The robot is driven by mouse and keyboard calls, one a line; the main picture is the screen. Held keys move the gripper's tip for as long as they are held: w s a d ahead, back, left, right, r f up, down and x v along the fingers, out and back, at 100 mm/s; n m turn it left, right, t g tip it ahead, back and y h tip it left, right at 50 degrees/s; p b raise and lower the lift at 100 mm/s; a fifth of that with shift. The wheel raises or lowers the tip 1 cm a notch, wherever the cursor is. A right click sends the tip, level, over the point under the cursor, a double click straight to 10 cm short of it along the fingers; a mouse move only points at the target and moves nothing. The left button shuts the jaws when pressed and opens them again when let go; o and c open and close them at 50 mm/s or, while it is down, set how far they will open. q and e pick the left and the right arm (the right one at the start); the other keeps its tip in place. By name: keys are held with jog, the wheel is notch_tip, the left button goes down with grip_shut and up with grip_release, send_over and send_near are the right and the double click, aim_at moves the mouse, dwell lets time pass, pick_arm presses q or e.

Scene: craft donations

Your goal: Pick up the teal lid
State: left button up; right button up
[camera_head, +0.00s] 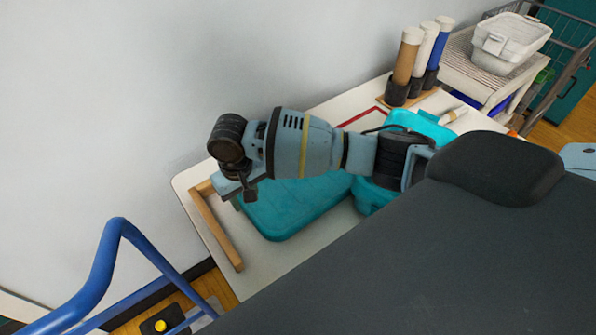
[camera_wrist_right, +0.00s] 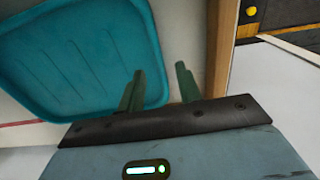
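The teal lid (camera_head: 300,208) lies flat on the pale table, partly hidden behind my right arm in the head view. It also shows in the right wrist view (camera_wrist_right: 80,50) as a shallow, ribbed, rounded panel. My right gripper (camera_head: 238,198) is at the lid's left end in the head view. One finger overlaps the lid's rim in the picture, the other is over bare table; contact cannot be told. My left gripper is not in view.
A wooden bar (camera_head: 217,230) edges the table's left end, close to the right gripper. A teal bin (camera_head: 370,197) stands right of the lid, partly hidden by my arm. Several capped tubes (camera_head: 407,60) stand at the back. A blue rail (camera_head: 105,255) is at lower left.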

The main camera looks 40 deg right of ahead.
aim_at(248, 211)
notch_tip(248, 211, down, 5)
jog(key=shift+w+d+r+b, duration=0.1)
jog(key=shift+d+b, duration=0.05)
jog(key=shift+b, duration=0.15)
jog(key=shift+c, duration=0.4)
grip_shut()
